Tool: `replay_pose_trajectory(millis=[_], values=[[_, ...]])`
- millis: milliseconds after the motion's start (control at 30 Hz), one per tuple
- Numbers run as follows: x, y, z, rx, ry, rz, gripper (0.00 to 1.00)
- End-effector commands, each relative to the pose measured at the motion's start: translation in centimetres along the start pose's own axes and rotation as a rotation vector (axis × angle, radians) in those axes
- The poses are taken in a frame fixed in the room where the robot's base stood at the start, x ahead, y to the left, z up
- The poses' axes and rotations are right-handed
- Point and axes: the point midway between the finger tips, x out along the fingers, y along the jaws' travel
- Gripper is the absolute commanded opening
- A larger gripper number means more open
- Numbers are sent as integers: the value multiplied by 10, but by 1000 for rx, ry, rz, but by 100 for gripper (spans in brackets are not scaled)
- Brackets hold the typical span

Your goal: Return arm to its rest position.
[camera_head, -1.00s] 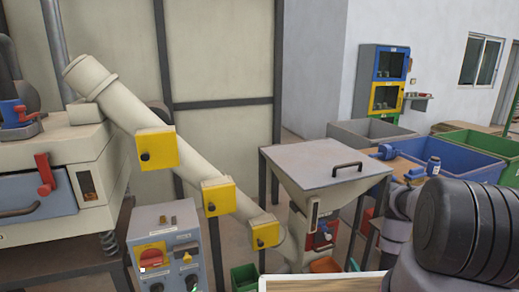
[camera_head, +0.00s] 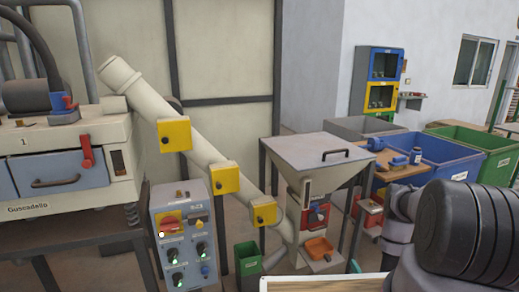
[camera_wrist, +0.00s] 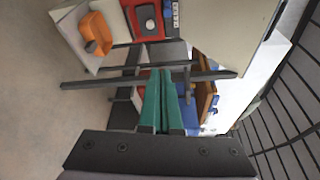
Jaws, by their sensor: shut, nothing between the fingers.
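Beyond the fingertips, apart as far as I can tell, are the hopper stand's dark frame bars and the red box (camera_wrist: 147,20) with a round knob. The orange scoop-like tray (camera_wrist: 96,33) also shows in the head view (camera_head: 319,249), below the hopper (camera_head: 318,152).
A grey control panel (camera_head: 184,236) stands left of the hopper, with a green bin (camera_head: 247,260) between. A sloping tube (camera_head: 165,115) with yellow boxes runs down to the hopper stand. Blue (camera_head: 440,155) and green (camera_head: 480,140) crates and a workbench are at right. A pale-topped board edge (camera_head: 320,283) is in front.

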Motion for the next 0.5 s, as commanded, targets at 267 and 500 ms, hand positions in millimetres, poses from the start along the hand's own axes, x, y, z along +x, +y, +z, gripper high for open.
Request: replay_pose_trajectory(millis=[267, 500], values=[[8, -9, 4, 9, -24, -6, 0], [22, -25, 13, 27, -71, -12, 0]])
